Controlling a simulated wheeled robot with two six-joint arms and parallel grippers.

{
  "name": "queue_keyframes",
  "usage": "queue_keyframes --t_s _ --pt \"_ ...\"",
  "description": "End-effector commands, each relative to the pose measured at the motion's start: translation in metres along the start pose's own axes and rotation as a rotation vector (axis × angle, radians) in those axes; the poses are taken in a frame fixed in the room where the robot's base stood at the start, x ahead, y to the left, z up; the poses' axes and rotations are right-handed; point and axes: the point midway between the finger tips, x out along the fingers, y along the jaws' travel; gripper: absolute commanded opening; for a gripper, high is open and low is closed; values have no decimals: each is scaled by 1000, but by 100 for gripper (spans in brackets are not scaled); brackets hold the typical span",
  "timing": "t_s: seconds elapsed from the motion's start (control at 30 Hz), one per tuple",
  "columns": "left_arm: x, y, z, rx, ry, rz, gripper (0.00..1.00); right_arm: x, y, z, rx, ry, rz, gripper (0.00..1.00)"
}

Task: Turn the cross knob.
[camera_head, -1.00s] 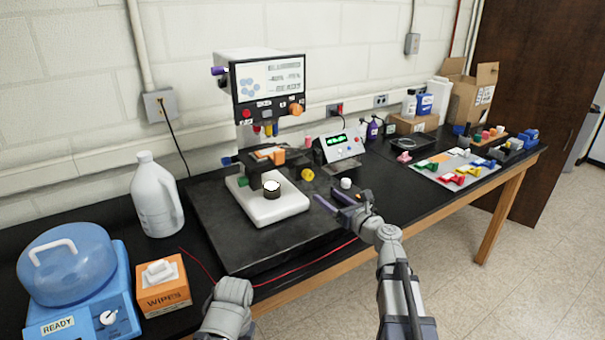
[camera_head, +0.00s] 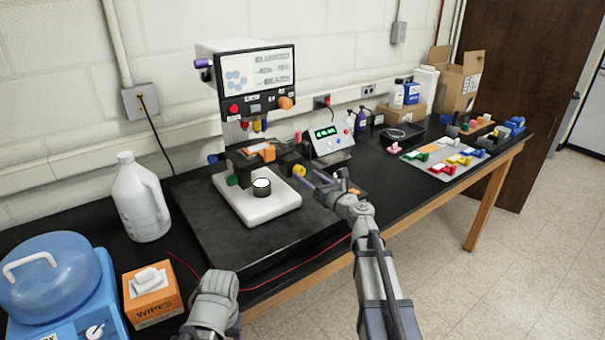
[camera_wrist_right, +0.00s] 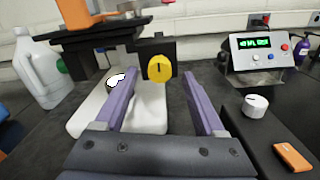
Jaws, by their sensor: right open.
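A round yellow knob (camera_head: 299,170) sits on the dark side block of the white-based instrument (camera_head: 258,205). In the right wrist view the yellow knob (camera_wrist_right: 160,68) faces me with a dark upright line on its face. I cannot make out a cross shape on it. My right gripper (camera_head: 316,183) is open and empty, just to the right of the knob in the head view. In the right wrist view its two purple fingers (camera_wrist_right: 160,82) stand apart, with the knob seen between and beyond their tips. My left gripper is out of sight; only that forearm shows.
A display box (camera_head: 330,140) with green digits stands behind my right gripper. A white knob (camera_wrist_right: 255,104) and an orange piece (camera_wrist_right: 293,157) lie right of the fingers. An orange panel knob (camera_head: 286,103) is higher up. A white jug (camera_head: 138,200) stands left.

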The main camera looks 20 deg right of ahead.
Motion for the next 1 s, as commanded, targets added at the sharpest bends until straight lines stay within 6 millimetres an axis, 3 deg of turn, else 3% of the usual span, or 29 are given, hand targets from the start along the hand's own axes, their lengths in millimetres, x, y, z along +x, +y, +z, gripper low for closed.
queue_keyframes --t_s 0.03,0.2,0.47,1.0 --pt "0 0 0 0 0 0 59 12 -1 0 0 0 2 72" --pt "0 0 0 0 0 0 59 30 0 0 0 0 1 72" --pt "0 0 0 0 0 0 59 31 0 0 0 0 0 72" --pt "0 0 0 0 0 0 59 31 0 0 0 0 0 13"
